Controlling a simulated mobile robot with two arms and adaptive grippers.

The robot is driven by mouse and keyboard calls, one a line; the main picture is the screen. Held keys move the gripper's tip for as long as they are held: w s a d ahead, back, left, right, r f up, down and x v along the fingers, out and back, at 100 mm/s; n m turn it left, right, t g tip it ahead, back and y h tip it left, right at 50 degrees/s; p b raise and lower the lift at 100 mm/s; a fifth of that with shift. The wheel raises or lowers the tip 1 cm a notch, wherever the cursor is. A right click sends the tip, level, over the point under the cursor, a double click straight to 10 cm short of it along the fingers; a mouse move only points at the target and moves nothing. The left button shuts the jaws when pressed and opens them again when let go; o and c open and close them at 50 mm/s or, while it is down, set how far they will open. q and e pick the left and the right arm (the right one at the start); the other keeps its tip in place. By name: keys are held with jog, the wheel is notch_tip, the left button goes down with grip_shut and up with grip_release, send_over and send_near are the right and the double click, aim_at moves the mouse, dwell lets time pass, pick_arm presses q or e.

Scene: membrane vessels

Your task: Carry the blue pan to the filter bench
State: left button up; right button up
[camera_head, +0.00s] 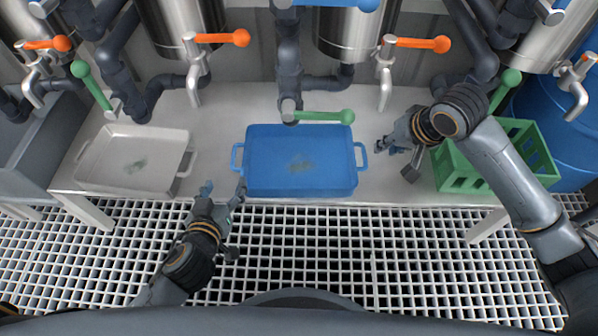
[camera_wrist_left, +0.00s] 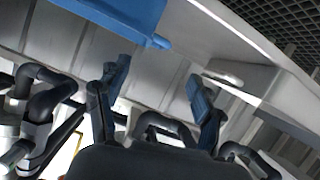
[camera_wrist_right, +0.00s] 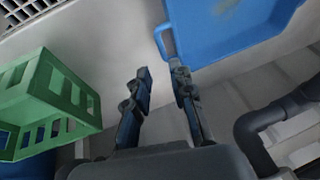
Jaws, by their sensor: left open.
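The blue pan (camera_head: 285,180) sits on the pale bench below the steel vessels, with a loop handle at each short side and a dark patch on its floor. My left gripper (camera_head: 224,189) is open and empty, near the bench's front edge, just left of and below the pan's left handle. In the left wrist view the pan's edge (camera_wrist_left: 128,14) lies beyond the open fingers. My right gripper (camera_head: 396,158) is open and empty, right of the pan's right handle. In the right wrist view that handle (camera_wrist_right: 161,40) lies just beyond the parted fingertips. I cannot tell which surface is the filter bench.
A whitish pan (camera_head: 125,175) stands on the bench (camera_head: 212,150) at left. A green crate (camera_head: 455,178) stands at right, close to my right arm, beside a blue drum (camera_head: 572,130). Taps with orange levers (camera_head: 222,38) and green levers (camera_head: 322,116) hang above. Grating floor lies in front.

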aim_at(366, 159)
pick_arm(q)
jog(key=shift+d+r, duration=0.1)
jog(key=shift+r, duration=0.1)
pick_arm(e)
jog(key=shift+r, duration=0.1)
pick_arm(q)
jog(key=shift+w, duration=0.15)
jog(key=x, duration=1.3)
jog(key=shift+w+d+f, duration=0.1)
jog(key=shift+w, duration=0.2)
pick_arm(e)
jog(key=x, duration=1.3)
jog(key=shift+w+f, duration=0.15)
jog(key=shift+f, duration=0.2)
pick_arm(q)
jog(key=c, duration=0.7)
pick_arm(e)
grip_shut()
pick_arm(q)
grip_shut()
